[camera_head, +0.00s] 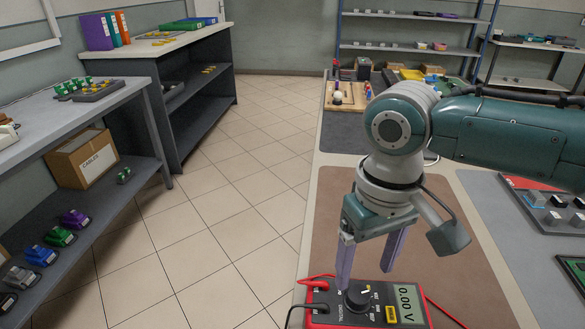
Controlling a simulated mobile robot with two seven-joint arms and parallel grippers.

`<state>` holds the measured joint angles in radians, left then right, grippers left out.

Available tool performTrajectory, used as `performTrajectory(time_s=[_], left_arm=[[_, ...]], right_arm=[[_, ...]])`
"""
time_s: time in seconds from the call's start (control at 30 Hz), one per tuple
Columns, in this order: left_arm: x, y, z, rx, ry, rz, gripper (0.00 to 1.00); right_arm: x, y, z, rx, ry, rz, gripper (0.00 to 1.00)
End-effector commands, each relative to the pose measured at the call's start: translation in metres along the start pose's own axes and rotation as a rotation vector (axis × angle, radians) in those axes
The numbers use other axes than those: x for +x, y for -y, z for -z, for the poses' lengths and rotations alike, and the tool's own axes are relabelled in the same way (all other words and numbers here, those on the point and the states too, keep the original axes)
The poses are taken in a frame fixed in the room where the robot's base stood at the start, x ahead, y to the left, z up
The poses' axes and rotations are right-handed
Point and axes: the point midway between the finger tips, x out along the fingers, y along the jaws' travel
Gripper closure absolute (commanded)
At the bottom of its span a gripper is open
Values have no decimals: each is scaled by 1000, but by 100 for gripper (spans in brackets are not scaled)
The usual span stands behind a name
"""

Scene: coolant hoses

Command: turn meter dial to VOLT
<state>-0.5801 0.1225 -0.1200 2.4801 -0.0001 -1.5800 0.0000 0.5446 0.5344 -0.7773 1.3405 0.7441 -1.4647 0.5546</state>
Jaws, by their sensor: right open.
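The red and black multimeter (365,306) lies at the bottom edge of the head view, on a brown mat. Its display (408,293) reads 0.00 V. The black meter dial (357,296) sits left of the display, with markings around it too small to read surely. My right gripper (366,277) is open and empty, pointing down over the meter's far side. Its two fingers are spread, one left of the dial and one to the right. I cannot tell whether a fingertip touches the meter. My left gripper is out of view.
Red and black leads plug into the meter's left side. The brown mat (462,255) is bare to the right; a grey tray (555,215) of small parts lies beyond. Shelves line the left, past open floor (215,215).

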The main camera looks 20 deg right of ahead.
Motion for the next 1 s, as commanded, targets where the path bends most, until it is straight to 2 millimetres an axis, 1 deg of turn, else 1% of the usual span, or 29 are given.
performTrajectory(time_s=[0.03,0.1,0.2,0.3,0.77,0.83,0.87,0.93,0.97,1.0], left_arm=[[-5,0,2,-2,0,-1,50],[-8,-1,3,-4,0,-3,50],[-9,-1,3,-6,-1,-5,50],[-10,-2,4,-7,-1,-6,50],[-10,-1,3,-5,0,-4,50],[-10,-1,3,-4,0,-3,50],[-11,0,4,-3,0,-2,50],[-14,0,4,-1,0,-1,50],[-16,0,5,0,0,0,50],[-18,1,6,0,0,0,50]], right_arm=[[-13,0,1,-1,-3,0,25],[-25,0,0,0,-3,0,25],[-36,0,0,0,-1,0,25],[-42,0,0,0,0,1,25],[-43,0,0,1,0,0,25],[-43,3,-2,-8,0,4,25],[-42,6,-4,-19,-2,8,25],[-40,19,-14,-66,-9,30,25],[-39,27,-20,-95,-16,43,25],[-38,39,-31,-138,-28,66,25]])
